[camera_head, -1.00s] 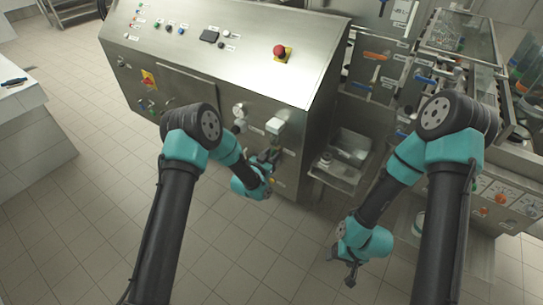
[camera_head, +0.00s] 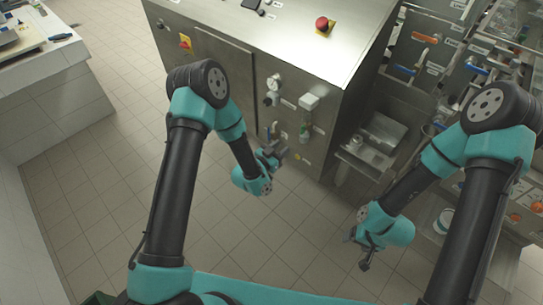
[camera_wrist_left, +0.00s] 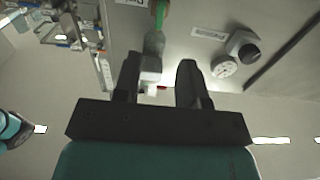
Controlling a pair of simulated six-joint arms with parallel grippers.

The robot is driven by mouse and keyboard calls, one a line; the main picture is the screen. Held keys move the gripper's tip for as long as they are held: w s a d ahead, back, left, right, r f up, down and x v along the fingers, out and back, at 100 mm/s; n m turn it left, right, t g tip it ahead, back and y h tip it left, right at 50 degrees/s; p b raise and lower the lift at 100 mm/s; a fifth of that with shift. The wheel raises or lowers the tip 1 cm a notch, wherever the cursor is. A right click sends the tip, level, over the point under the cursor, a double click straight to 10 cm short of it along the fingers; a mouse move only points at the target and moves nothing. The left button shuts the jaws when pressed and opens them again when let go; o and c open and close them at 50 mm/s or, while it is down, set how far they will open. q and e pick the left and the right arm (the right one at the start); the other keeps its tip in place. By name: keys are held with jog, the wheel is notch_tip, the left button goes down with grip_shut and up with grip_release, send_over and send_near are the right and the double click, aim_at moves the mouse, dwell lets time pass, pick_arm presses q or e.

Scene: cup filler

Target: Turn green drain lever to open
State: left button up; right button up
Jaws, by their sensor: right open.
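A green part (camera_wrist_left: 161,14), which looks like the drain lever, shows at the top edge of the left wrist view, beside a partly cut-off label. In the head view a small green part (camera_head: 304,132) shows on the steel cabinet's front, below a pale boxy fitting (camera_head: 309,102). My left gripper (camera_head: 272,151) is just in front of this cabinet face, lower and to the left of the green part. In the left wrist view its two fingers (camera_wrist_left: 160,78) are apart. A pale fitting (camera_wrist_left: 152,62) appears between them; contact cannot be told. My right gripper (camera_head: 362,252) is open and empty over the floor.
A red emergency button (camera_head: 322,24) is on the cabinet top. A steel tray (camera_head: 368,155) juts out right of the cabinet. The floor between the arms is clear.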

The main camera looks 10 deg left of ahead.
pick_arm(q)
jog(key=v, duration=0.5)
dwell(0.4)
jog(key=s+a+f+n+g+y, duration=0.45)
jog(key=s+a+f+g, duration=0.25)
jog(key=s+f, duration=0.2)
jog(key=s+a+n+g, duration=0.2)
jog(key=s+g, duration=0.1)
jog(key=s, duration=0.4)
jog(key=s+a+f+n+g+y, duration=0.1)
jog(key=s+a+n+g, duration=0.1)
jog(key=s+g, duration=0.2)
jog(key=s, duration=0.3)
jog(key=shift+a+f, duration=0.2)
jog(key=shift+f, duration=0.1)
